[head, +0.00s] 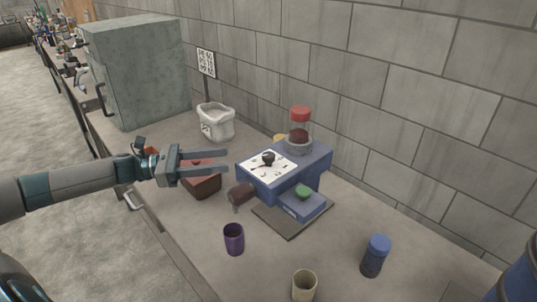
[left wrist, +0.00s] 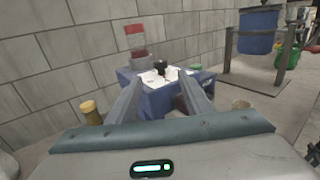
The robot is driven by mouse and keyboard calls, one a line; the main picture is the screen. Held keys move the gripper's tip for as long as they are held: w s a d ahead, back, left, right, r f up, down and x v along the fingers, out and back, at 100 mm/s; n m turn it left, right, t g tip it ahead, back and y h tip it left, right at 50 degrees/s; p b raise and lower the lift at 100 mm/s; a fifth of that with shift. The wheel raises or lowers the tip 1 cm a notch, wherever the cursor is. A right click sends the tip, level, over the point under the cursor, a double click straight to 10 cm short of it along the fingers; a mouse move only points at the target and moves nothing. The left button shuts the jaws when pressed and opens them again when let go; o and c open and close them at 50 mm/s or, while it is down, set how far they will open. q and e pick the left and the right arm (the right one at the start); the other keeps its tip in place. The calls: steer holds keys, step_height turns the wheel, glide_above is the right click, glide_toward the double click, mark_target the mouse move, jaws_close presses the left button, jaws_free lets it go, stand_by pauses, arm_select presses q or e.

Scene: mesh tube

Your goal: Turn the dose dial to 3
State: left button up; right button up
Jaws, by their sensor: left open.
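The dose dial (head: 268,158) is a black knob on a white marked panel (head: 283,168) on top of a blue machine (head: 318,160). The marks are too small to read. In the left wrist view the black dial (left wrist: 161,68) stands straight ahead, between and beyond my fingers. My left gripper (head: 228,161) is open and empty, just left of the machine and apart from the dial. It also shows in the left wrist view (left wrist: 165,95). A clear hopper with a red lid (head: 300,114) stands on the machine. My right gripper is not in view.
A green button (head: 303,192) sits on the machine's lower front. A dark red box (head: 203,184) lies under my left gripper. A purple cup (head: 233,239), a beige cup (head: 304,285) and a blue jar (head: 375,256) stand in front. A white bin (head: 215,123) stands behind.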

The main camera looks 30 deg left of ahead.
mark_target(269, 154)
arm_select(q)
steer(key=p+x, duration=0.3)
steer(key=x, duration=0.3)
steer(key=p+x, duration=0.3)
steer(key=x, duration=0.3)
steer(key=shift+w+d+r, duration=0.2)
steer(key=shift+w+d, duration=0.1)
steer(key=shift+w+d+f, duration=0.2)
steer(key=shift+w+d, duration=0.2)
steer(key=shift+d, duration=0.15)
steer(key=c, duration=1.1)
